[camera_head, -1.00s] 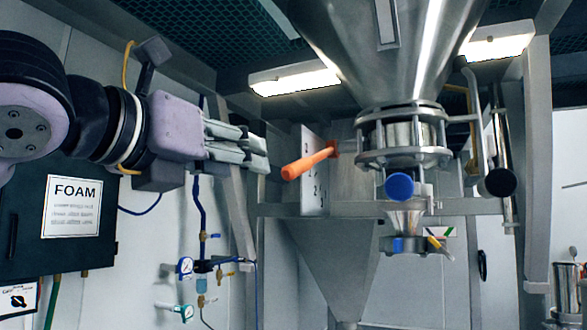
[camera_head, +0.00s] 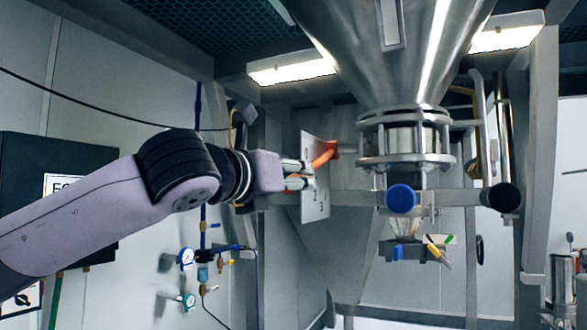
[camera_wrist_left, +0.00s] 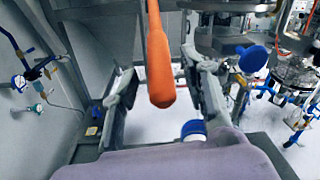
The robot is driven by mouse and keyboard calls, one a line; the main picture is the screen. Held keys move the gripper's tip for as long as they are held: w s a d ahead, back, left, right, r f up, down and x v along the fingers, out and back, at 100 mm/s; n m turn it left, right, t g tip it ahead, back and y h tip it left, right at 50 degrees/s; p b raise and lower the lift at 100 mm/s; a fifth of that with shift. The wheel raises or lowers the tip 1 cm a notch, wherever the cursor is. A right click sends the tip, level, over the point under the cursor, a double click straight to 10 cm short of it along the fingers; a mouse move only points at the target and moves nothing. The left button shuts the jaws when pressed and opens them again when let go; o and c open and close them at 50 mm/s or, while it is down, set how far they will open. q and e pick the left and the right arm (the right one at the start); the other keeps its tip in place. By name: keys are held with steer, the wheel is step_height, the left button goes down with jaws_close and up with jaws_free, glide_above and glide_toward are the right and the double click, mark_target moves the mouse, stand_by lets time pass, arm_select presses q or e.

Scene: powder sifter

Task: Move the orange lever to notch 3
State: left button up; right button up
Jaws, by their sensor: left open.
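The orange lever (camera_head: 325,153) comes out beside a pale upright plate with numbers (camera_head: 312,206), below and left of the steel hopper. In the head view my left gripper (camera_head: 308,175) is at the lever, and its fingers hide the lever's free end. In the left wrist view the lever (camera_wrist_left: 158,60) hangs down between the two spread fingers of my left gripper (camera_wrist_left: 158,84), with visible gaps on both sides. The fingers are open and not closed on it. Which notch the lever sits at cannot be read. My right gripper is not in view.
The steel hopper (camera_head: 395,50) and its clamp ring (camera_head: 405,160) are right of the lever. A blue round knob (camera_head: 401,198) is below the ring. Gauges and valves (camera_head: 187,258) are on the left wall. A dark cabinet (camera_head: 55,160) stands behind my left arm.

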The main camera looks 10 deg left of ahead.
arm_select(q)
steer(key=shift+x, duration=0.85)
jaws_close()
stand_by(0.3)
